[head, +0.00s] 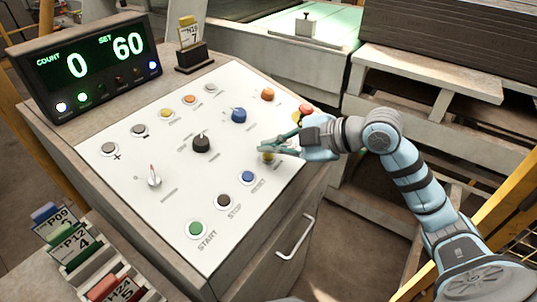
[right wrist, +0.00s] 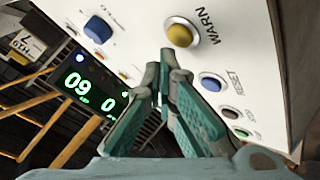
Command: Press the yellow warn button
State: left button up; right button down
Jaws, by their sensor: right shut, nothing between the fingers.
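The yellow warn button (head: 268,157) sits on the right side of the white panel, partly hidden by my right gripper in the head view. In the right wrist view the yellow button (right wrist: 180,33) shows whole in its metal ring, beside the printed word WARN. My right gripper (head: 264,148) is shut and empty, just over the button in the head view. In the right wrist view its fingertips (right wrist: 169,65) appear just below and left of the button. I cannot tell whether they touch it. My left gripper is not in view.
A blue button (head: 247,177), a blue knob (head: 238,115), an orange button (head: 267,95) and a green button (head: 196,229) are around it. The counter display (head: 98,62) stands at the panel's back left. A drawer handle (head: 296,238) is on the cabinet front.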

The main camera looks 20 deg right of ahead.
jog(key=shift+f, duration=0.1)
dwell(0.5)
jog(key=shift+w+f, duration=0.1)
jog(key=shift+f, duration=0.25)
jog(key=shift+a+f, duration=0.1)
jog(key=shift+f, duration=0.25)
dwell(0.5)
jog(key=shift+r+p, duration=0.75)
jog(key=shift+r, duration=0.05)
jog(key=r+p, duration=0.1)
jog(key=s+r+p, duration=0.1)
jog(key=r+p, duration=0.1)
jog(key=d+r+p, duration=0.1)
jog(key=shift+s+r, duration=0.2)
jog(key=shift+r, duration=0.2)
